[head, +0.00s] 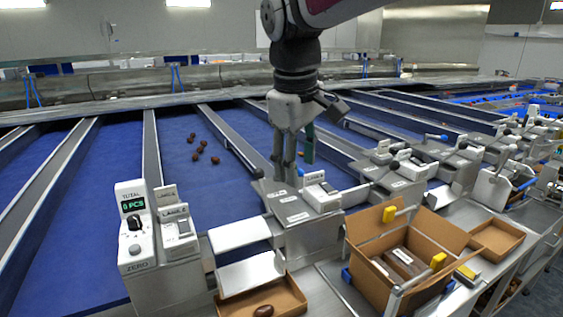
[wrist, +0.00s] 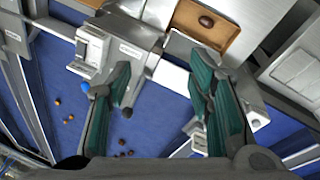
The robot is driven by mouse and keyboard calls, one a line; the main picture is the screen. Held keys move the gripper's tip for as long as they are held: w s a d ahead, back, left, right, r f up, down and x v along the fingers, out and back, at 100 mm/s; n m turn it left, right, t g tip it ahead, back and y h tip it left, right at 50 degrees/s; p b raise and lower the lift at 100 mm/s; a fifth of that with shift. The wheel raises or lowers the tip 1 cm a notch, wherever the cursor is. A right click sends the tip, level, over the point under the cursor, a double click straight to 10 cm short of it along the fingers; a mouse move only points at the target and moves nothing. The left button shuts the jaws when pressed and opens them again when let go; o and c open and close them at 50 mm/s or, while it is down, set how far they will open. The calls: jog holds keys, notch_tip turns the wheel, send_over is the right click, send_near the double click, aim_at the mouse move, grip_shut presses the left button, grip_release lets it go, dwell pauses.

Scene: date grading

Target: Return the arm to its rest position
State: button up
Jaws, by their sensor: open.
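My gripper (head: 290,172) hangs from my arm in the middle of the head view, pointing down above the labelled metal housings between the blue lanes. In the wrist view my gripper (wrist: 160,85) shows its two green-faced fingers spread wide apart, with nothing between them. A brown date (head: 263,311) lies in a shallow cardboard tray (head: 290,304) at the front. The date also shows in the wrist view (wrist: 206,22), inside the tray (wrist: 228,40).
Several loose dates (head: 200,150) lie on a blue lane (head: 190,190) at left. A counter box (head: 135,225) reading 0 PCS stands at front left. An open cardboard box (head: 375,275) with dark contents stands at front right. Metal dividers separate the lanes.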

jog(key=s+d+f+m+t, duration=0.1)
jog(key=s+d+f+m, duration=0.1)
jog(key=s, duration=0.5)
jog(key=s+d+f+m, duration=0.2)
jog(key=s+d+m, duration=0.2)
jog(key=s, duration=0.4)
jog(key=s+d+f+m+t+y, duration=0.1)
jog(key=s+d+f+m, duration=0.1)
jog(key=s+d, duration=0.3)
jog(key=shift+s+d+f+m+t, duration=0.3)
jog(key=shift+s+f+m, duration=0.15)
jog(key=shift+s, duration=0.8)
